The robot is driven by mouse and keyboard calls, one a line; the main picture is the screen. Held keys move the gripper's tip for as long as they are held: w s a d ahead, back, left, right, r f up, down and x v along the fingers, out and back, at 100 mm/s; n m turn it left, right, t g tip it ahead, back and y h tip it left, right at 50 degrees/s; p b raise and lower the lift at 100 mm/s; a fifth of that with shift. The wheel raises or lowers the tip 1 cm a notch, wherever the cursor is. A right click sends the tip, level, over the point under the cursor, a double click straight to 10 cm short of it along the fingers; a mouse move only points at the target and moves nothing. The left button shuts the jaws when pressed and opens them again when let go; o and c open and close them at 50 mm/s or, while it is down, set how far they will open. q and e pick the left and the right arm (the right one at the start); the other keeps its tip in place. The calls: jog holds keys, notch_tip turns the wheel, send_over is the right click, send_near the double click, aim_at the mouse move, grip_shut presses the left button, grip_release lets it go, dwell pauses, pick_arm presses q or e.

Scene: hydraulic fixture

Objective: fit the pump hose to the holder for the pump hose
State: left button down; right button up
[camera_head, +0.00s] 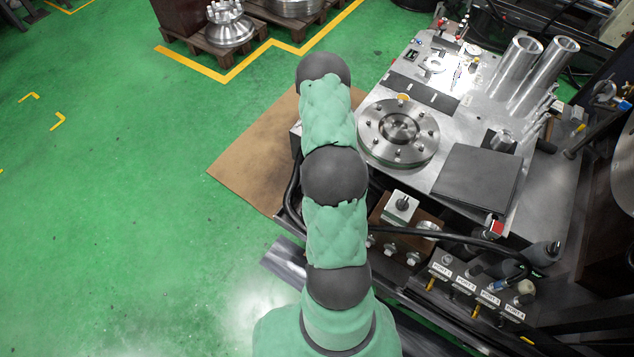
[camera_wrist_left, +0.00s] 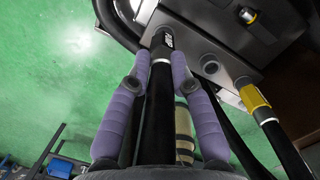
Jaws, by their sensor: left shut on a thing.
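In the left wrist view, my left gripper (camera_wrist_left: 160,68) has its two purple fingers on either side of a black hose (camera_wrist_left: 157,125) with a silver collar and a dark end bearing white lettering; I take it for the pump hose. The gripper is shut on it, just behind the collar. The hose end lies at the edge of a grey metal box (camera_wrist_left: 215,35) with round openings; I cannot tell whether it touches or sits in it. Which part is the holder is unclear. In the head view, my arm hides the gripper and hose end. My right gripper is not in view.
A second hose with a yellow band (camera_wrist_left: 254,97) runs right of my fingers. The fixture table (camera_head: 548,190) carries a round flange (camera_head: 432,140), a black plate (camera_head: 475,178) and upright cylinders (camera_head: 515,68). Labelled port blocks (camera_head: 464,288) stand in front. Green floor (camera_head: 120,200) is clear at left.

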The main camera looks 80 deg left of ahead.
pick_arm(q)
jog(key=shift+f, duration=0.1)
dwell(0.3)
jog(key=c, duration=1)
grip_release()
jog(key=shift+d+r, duration=0.15)
jog(key=shift+r, duration=1.45)
jog(key=shift+d+r, duration=0.15)
jog(key=shift+r, duration=1.4)
jog(key=shift+w+d+r, duration=0.1)
jog(key=shift+d+r, duration=0.05)
jog(key=shift+r, duration=0.35)
